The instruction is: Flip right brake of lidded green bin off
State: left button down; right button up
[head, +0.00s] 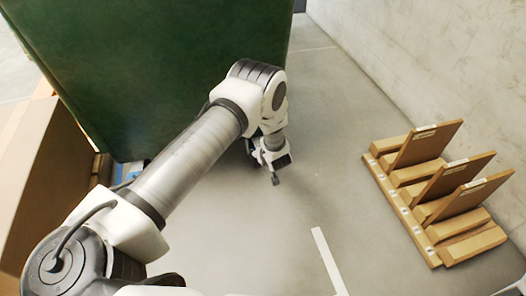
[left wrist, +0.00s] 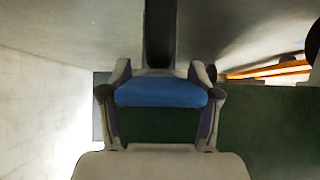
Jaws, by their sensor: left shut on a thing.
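The large green bin (head: 150,60) fills the upper left of the head view; its lid cannot be made out. My left arm reaches across its front, and my left gripper (head: 273,172) is low, near the floor by the bin's lower right side. In the left wrist view the left gripper (left wrist: 160,98) has its fingers on either side of a blue piece (left wrist: 160,92), which looks like the brake pedal. A dark upright part (left wrist: 160,35), perhaps the caster wheel, stands just beyond it. In the head view the arm and gripper hide the brake. My right gripper is out of view.
A cardboard box (head: 35,165) stands close at the left. A wooden rack (head: 440,195) with slanted boards sits on the floor at the right, near the pale wall (head: 430,60). The floor (head: 335,150) between gripper and rack is clear, with a white stripe (head: 328,260).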

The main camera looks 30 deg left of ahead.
pick_arm(q)
jog(key=shift+c, duration=1.2)
grip_release()
jog(key=shift+w+a+r, duration=0.15)
jog(key=shift+r, duration=0.2)
jog(key=shift+f, duration=0.1)
jog(key=v, duration=1.2)
jog(key=shift+f, duration=0.1)
